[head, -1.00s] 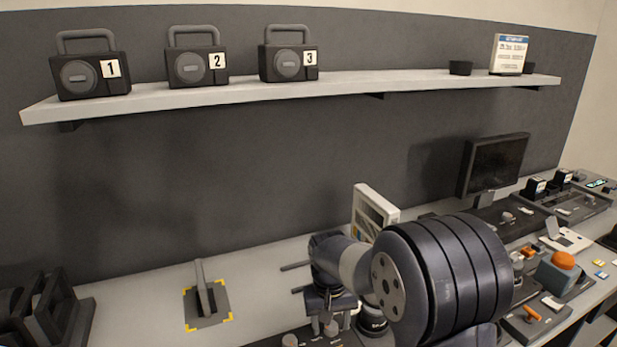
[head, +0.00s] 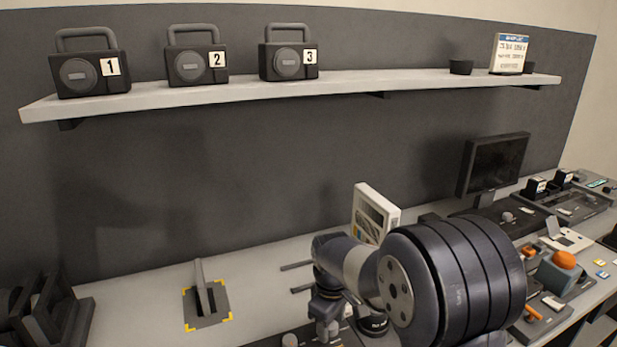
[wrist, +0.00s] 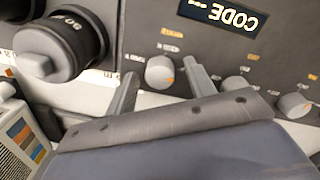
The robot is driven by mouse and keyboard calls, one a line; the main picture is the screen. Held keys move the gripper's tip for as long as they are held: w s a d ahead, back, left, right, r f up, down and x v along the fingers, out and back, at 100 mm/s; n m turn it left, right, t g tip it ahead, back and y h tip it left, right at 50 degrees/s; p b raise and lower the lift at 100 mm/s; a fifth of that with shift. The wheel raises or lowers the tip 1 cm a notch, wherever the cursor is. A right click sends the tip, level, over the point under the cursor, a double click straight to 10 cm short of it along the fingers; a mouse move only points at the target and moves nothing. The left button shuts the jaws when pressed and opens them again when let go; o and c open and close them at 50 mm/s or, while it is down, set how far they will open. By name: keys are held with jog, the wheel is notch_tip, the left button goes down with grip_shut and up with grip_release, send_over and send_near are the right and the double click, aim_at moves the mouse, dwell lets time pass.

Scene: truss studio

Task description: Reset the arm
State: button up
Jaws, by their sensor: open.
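My arm (head: 450,280) reaches over the bench at the lower middle of the head view. My gripper (wrist: 160,70) shows in the wrist view with its two fingers apart. Nothing is held between them. The fingers lie over a dark control panel (wrist: 150,22), and a grey knob (wrist: 161,73) shows between the fingertips. I cannot tell how far above the panel they are. In the head view the fingertips are hard to make out, low beside my arm.
In the wrist view a large black dial (wrist: 62,45) is at the left and a CODE display (wrist: 226,14) at the top. In the head view a lever (head: 205,288) stands on a marked plate, a white box (head: 372,212) behind my arm, and a monitor (head: 493,165) further right.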

jog(key=n, duration=0.5)
jog(key=shift+n, duration=0.3)
jog(key=shift+d, duration=0.1)
dwell(0.3)
